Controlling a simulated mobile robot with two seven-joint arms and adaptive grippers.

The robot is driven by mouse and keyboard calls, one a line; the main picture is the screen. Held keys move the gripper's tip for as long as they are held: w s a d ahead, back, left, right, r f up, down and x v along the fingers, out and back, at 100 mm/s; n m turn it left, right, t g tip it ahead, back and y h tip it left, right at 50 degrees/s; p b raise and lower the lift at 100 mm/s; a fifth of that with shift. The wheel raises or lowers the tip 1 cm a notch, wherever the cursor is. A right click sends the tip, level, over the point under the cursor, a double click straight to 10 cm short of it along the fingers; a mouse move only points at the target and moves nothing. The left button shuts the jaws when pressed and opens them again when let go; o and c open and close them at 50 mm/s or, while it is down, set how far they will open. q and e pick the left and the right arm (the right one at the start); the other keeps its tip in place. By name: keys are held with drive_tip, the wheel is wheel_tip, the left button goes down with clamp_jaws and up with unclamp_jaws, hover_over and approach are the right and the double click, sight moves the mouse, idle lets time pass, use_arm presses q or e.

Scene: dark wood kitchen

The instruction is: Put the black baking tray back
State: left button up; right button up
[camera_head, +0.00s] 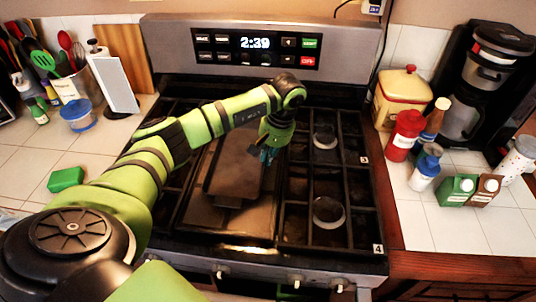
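The black baking tray (230,168) is a dark, flat rectangle over the left-middle part of the stove top (347,218). My green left arm reaches across the stove from the lower left and covers part of the tray's far end. My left gripper (268,154) points down at the tray's far right edge, with its fingertips touching or very close to it. The fingers are small and partly hidden, so I cannot tell whether they grip the edge. My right gripper is not in view.
A brown flat plate (231,218) lies under the tray, with black burner grates (297,190) to the right. Bottles, cartons (457,190) and a coffee maker (480,80) crowd the right counter. A green block (66,179) lies on the left counter, with free tiles around it.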

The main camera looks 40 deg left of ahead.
use_arm(q)
drive_tip(key=shift+o, duration=0.9)
drive_tip(key=shift+r, duration=0.2)
drive_tip(key=shift+w+d+r, duration=0.1)
drive_tip(key=shift+r, duration=0.2)
drive_tip(key=b+v, duration=0.1)
drive_tip(key=v, duration=1)
drive_tip(key=shift+r+b, duration=0.15)
drive_tip(key=shift+b, duration=0.25)
